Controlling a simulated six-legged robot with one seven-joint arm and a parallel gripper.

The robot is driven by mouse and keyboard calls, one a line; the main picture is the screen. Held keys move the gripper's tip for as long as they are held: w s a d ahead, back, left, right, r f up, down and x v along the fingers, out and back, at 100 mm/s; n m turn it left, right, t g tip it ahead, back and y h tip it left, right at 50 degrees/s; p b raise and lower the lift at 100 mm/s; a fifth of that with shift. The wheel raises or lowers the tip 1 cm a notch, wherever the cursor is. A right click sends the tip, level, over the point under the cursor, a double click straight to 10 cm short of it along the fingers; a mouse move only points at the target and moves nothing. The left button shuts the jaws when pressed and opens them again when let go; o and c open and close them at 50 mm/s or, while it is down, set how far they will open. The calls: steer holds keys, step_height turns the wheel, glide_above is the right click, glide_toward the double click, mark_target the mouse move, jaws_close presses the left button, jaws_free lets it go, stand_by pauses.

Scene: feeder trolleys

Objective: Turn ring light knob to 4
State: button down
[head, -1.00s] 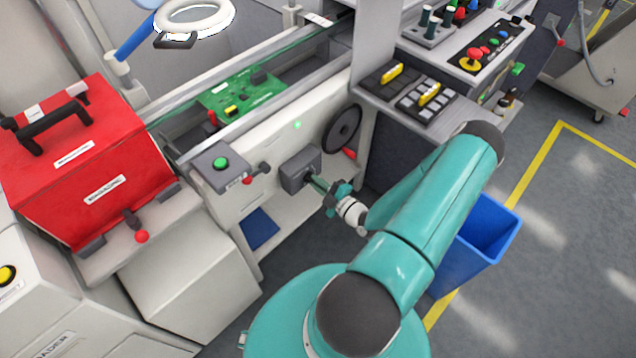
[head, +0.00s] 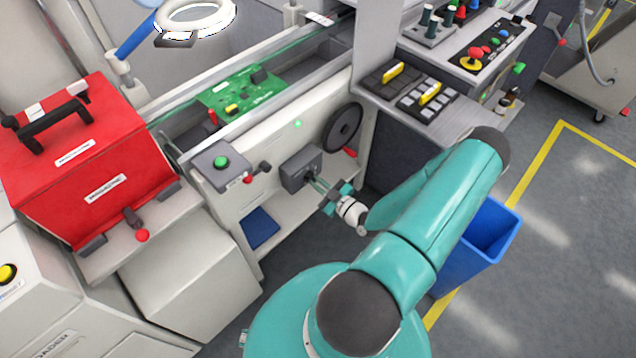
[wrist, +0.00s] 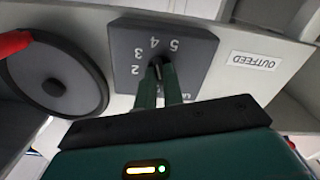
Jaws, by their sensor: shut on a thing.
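The ring light knob (wrist: 157,67) is a small dark knob on a dark grey box (wrist: 188,48) with a printed number scale; 2, 3, 4 and 5 are readable in the wrist view. My gripper (wrist: 158,76) is shut on the knob, its two green fingers on either side. The knob's visible end is near the 4, but its exact pointing is hard to tell. In the head view the box (head: 293,178) is on the front of the white machine, with my gripper (head: 312,181) against its face. The white ring light (head: 197,27) is at the top left.
A black handwheel (head: 342,127) with a red handle is right of the box. A green-button box (head: 219,168) and small red-tipped lever are to its left. A green circuit board (head: 238,97) lies on the rails above. A blue bin (head: 490,232) stands behind my arm.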

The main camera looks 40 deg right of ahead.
steer(key=shift+s, duration=0.1)
stand_by(0.3)
steer(key=c, duration=1.5)
jaws_free()
steer(key=s, duration=1.3)
steer(key=shift+s+d, duration=0.15)
steer(key=shift+s, duration=0.2)
